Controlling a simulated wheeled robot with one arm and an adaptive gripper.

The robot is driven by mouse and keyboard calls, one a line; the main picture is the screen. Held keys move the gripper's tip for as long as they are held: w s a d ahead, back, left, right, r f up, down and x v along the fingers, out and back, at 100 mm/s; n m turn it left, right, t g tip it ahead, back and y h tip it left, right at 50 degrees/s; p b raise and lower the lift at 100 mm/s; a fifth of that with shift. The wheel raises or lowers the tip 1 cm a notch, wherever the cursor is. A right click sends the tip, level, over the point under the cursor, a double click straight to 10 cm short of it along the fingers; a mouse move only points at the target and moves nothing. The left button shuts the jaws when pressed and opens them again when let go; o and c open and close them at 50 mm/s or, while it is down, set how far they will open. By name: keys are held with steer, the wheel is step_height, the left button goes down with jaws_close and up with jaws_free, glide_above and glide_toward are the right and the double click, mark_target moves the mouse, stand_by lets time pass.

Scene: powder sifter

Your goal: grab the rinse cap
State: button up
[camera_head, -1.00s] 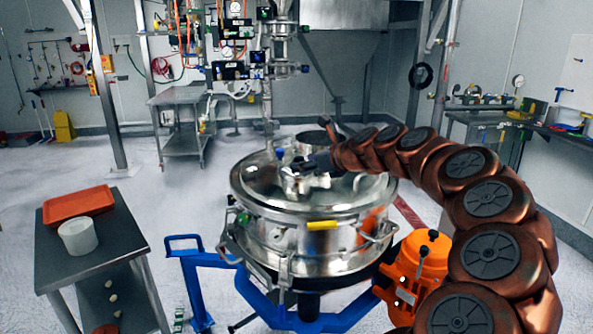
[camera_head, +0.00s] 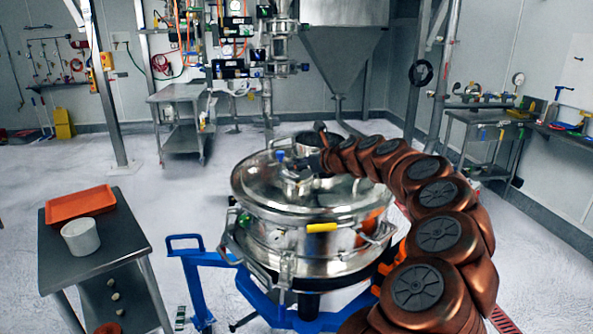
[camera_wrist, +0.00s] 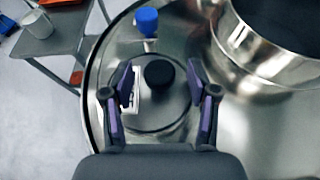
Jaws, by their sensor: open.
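A round cap with a black knob (camera_wrist: 159,73), which I take to be the rinse cap, sits on the shiny steel lid of the sifter (camera_head: 255,185). In the wrist view my gripper (camera_wrist: 160,65) is open, with one purple-padded finger on each side of the knob and a visible gap to both. I cannot tell how high the fingers are above the cap. A blue-topped fitting (camera_wrist: 147,21) stands just beyond it; it also shows in the head view (camera_head: 281,156). In the head view my gripper (camera_head: 297,174) is small and dark over the lid, and hides part of the cap area.
A wide steel collar (camera_wrist: 285,65) rises from the lid right of my gripper. The sifter stands on a blue frame (camera_head: 262,300). A side table (camera_head: 110,245) at left holds an orange tray (camera_head: 80,204) and a white tub (camera_head: 80,237). Open floor lies around.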

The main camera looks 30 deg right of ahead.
steer(key=shift+w+f, duration=0.15)
steer(key=shift+w, duration=0.3)
jaws_close()
stand_by(0.3)
